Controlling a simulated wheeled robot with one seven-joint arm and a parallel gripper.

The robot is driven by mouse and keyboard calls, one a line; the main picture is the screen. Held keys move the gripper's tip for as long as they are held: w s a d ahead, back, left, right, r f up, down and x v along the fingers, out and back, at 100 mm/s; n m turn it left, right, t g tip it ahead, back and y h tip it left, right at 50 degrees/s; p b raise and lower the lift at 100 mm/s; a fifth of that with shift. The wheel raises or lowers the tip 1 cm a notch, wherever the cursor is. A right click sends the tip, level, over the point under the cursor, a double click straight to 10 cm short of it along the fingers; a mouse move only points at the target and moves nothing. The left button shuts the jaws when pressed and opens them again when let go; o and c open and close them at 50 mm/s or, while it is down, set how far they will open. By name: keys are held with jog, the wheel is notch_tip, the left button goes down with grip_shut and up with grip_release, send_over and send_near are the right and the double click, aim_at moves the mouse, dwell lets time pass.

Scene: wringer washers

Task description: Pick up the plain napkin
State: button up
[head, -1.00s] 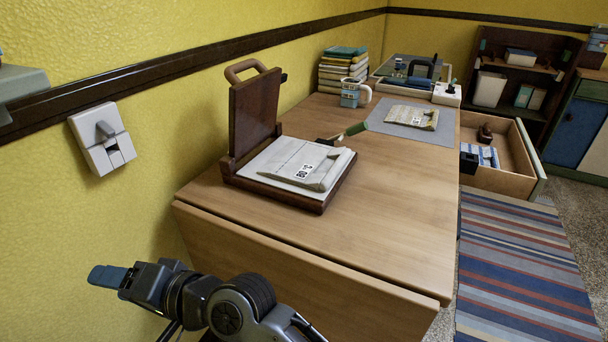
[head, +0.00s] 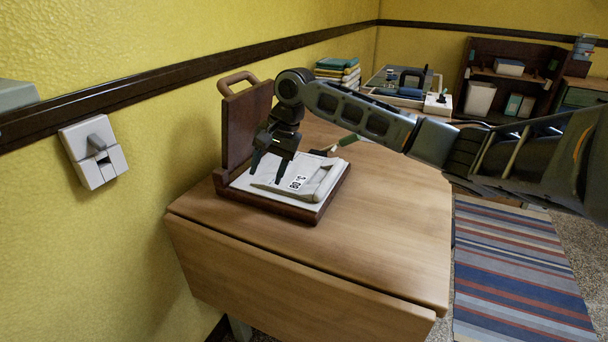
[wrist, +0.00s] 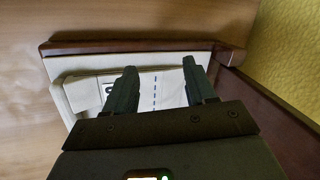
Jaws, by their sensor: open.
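A folded pale napkin (head: 322,182) with a black-and-white printed tag lies on the white pad of an open wooden press (head: 262,201). In the wrist view the pale folded cloth (wrist: 84,95) shows a dark mark, and a dashed blue line runs on the white surface between my fingers. My gripper (head: 268,170) is open and points down over the left part of the pad, beside the press's raised lid (head: 236,130). In the wrist view its fingertips (wrist: 160,66) hang over the white surface, with nothing held. Whether they touch it I cannot tell.
The press stands on a wooden table (head: 400,220), whose front right is clear. My arm hides the mug, the grey mat and its cloth. A book stack (head: 338,72) stands at the back by the yellow wall. A striped rug (head: 515,265) lies at the right.

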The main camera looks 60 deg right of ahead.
aim_at(330, 174)
jog(key=s+d+r+m+g, duration=0.1)
jog(key=s+d, duration=0.2)
jog(key=d, duration=0.1)
jog(key=s+d+r+m+g+h, duration=0.1)
jog(key=s+d, duration=0.2)
jog(key=d, duration=0.1)
jog(key=s+d+r+m+g, duration=0.1)
jog(key=s+d, duration=0.3)
jog(key=shift+h, duration=0.4)
jog(key=shift+s+d+g, duration=0.25)
jog(key=shift+d+g, duration=0.05)
notch_tip(330, 174, down, 8)
jog(key=shift+r, duration=0.25)
grip_shut()
